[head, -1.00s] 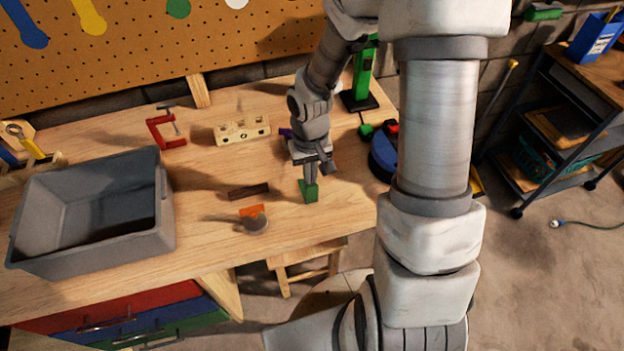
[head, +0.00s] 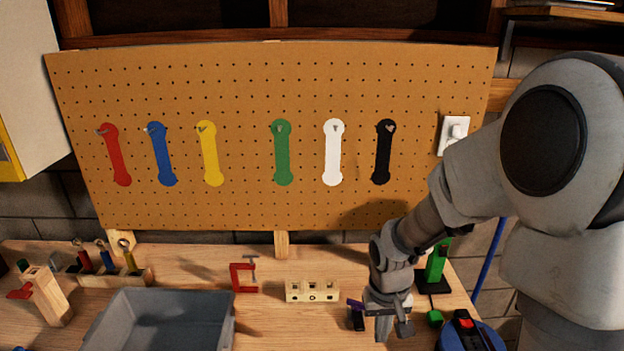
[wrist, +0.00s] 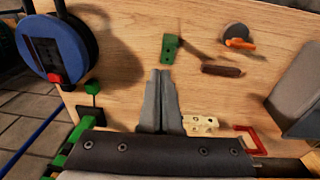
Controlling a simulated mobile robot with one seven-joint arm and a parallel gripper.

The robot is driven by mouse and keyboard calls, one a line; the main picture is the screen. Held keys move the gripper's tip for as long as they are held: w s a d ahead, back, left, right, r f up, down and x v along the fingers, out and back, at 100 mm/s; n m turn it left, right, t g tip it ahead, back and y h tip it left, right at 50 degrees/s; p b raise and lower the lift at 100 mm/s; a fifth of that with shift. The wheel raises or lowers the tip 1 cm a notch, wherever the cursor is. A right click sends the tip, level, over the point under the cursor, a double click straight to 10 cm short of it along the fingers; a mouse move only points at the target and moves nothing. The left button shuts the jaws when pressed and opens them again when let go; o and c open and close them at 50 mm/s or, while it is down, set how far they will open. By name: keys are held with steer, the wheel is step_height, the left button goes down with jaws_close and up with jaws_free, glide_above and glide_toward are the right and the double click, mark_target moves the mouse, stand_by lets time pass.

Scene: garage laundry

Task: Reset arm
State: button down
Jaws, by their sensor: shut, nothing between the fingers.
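My gripper (head: 383,332) hangs over the right part of the workbench in the head view, pointing down. In the wrist view its two fingers (wrist: 160,75) lie together, shut and empty. A green block (wrist: 170,48) lies on the bench just beyond the fingertips in the wrist view, apart from them in the picture. My arm reaches in from the right side of the head view.
A grey bin (head: 160,320), a red clamp (head: 243,278) and a pale block with holes (head: 312,291) stand left of my gripper. A blue reel (wrist: 52,45) and green stand (head: 436,270) are right in the head view. A pegboard (head: 330,80) rises behind.

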steer(key=s+r+t, duration=0.2)
steer(key=s+r, duration=0.5)
steer(key=r, duration=0.2)
steer(key=s+r+t, duration=0.2)
steer(key=s+r, duration=0.5)
steer(key=r, duration=0.3)
steer(key=shift+a+r+t+y+b, duration=0.15)
steer(key=shift+r+t+y+b, duration=0.15)
steer(key=shift+t+b, duration=0.1)
